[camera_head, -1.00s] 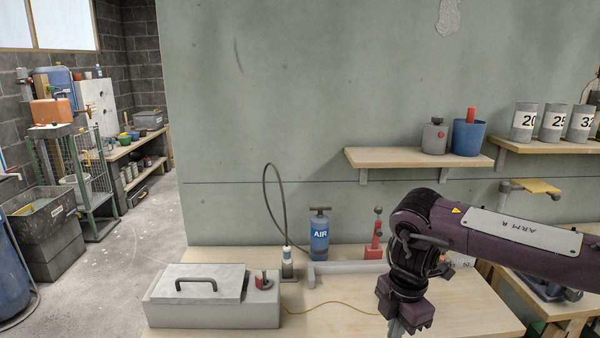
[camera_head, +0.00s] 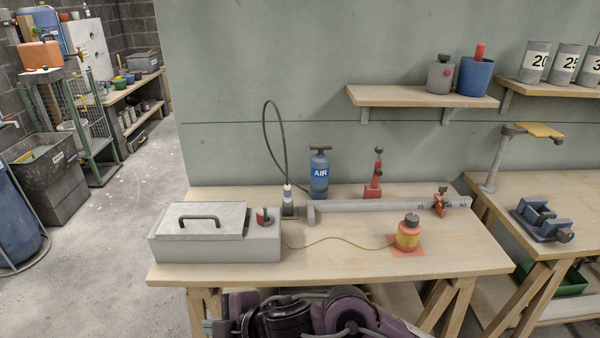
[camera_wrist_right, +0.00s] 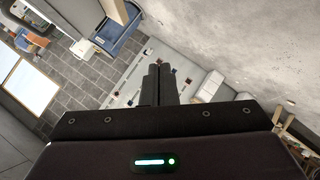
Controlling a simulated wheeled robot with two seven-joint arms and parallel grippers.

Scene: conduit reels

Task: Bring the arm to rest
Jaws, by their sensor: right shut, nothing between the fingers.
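My right arm (camera_head: 310,312) is folded low at the bottom edge of the head view, in front of the workbench and below its top. Only its dark purple and black links show there, and I cannot make out the fingertips clearly. In the right wrist view my right gripper (camera_wrist_right: 156,84) has its two black fingers together with nothing between them. Grey floor and a block wall lie beyond the fingers, which are clear of any object. My left gripper is in neither view.
A second bench (camera_head: 505,200) stands right. Floor at left is open.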

